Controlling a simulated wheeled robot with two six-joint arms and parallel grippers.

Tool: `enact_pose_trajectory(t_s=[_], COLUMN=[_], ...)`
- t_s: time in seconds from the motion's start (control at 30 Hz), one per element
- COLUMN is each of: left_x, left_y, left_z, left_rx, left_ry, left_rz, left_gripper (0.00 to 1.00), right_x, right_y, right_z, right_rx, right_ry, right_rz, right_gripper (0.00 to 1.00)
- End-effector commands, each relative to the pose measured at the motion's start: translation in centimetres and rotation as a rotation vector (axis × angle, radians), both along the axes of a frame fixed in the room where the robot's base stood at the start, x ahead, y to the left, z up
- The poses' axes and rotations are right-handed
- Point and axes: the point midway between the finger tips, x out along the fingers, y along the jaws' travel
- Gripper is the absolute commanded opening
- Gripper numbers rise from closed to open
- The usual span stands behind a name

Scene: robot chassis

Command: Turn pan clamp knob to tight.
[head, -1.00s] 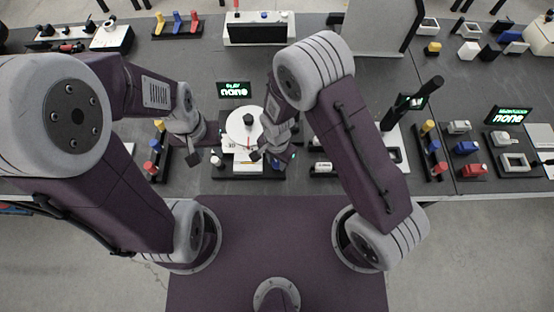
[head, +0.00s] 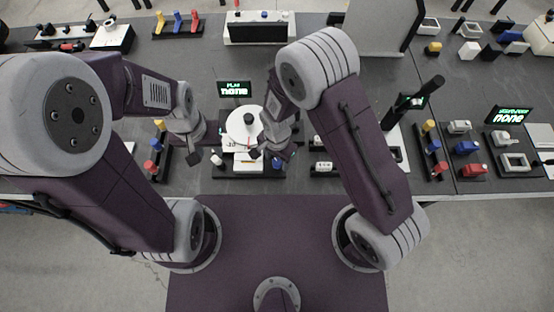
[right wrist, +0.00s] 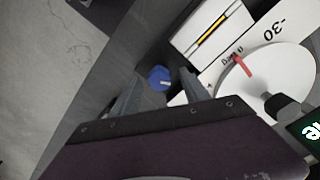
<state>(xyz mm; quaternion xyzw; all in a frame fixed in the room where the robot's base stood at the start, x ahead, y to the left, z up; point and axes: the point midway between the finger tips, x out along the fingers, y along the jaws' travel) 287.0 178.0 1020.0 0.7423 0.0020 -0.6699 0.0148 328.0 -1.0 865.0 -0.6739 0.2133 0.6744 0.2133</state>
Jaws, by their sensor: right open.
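The pan unit has a round white disc (head: 244,126) with a black centre knob, above a white base with a scale. In the right wrist view the disc (right wrist: 262,82) has a red pointer beside a scale marked -30. A blue knob (right wrist: 160,77) with a white mark sits beside the unit; it also shows in the head view (head: 277,163). My right gripper (right wrist: 160,92) is open, its fingers on either side of the blue knob, with no clear contact. My left gripper (head: 207,148) looks open and empty, left of the disc.
A lit sign reading none (head: 234,89) stands behind the disc. A small knob with a pale top (head: 216,159) is at the unit's left.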

Motion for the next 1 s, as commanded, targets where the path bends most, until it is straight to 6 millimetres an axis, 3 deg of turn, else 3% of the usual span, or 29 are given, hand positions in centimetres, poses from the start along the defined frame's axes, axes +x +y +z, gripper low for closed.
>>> enact_pose_trajectory(t_s=[0.2, 0.4, 1.0], left_x=[0.0, 0.0, 0.0], left_y=[0.0, 0.0, 0.0], left_z=[-0.2, -0.2, -0.2], left_rx=[0.000, 0.000, 0.000], left_ry=[0.000, 0.000, 0.000], left_rz=[0.000, 0.000, 0.000], left_gripper=[0.36, 0.36, 0.36], right_x=[0.1, -0.1, 0.0], right_y=[0.1, 0.1, -0.2], right_z=[5.0, 7.7, 8.0], right_rx=[0.003, 0.000, -0.001], right_ry=[-0.005, -0.001, 0.001], right_rz=[0.000, 0.000, -0.007], right_gripper=[0.54, 0.54, 0.54])
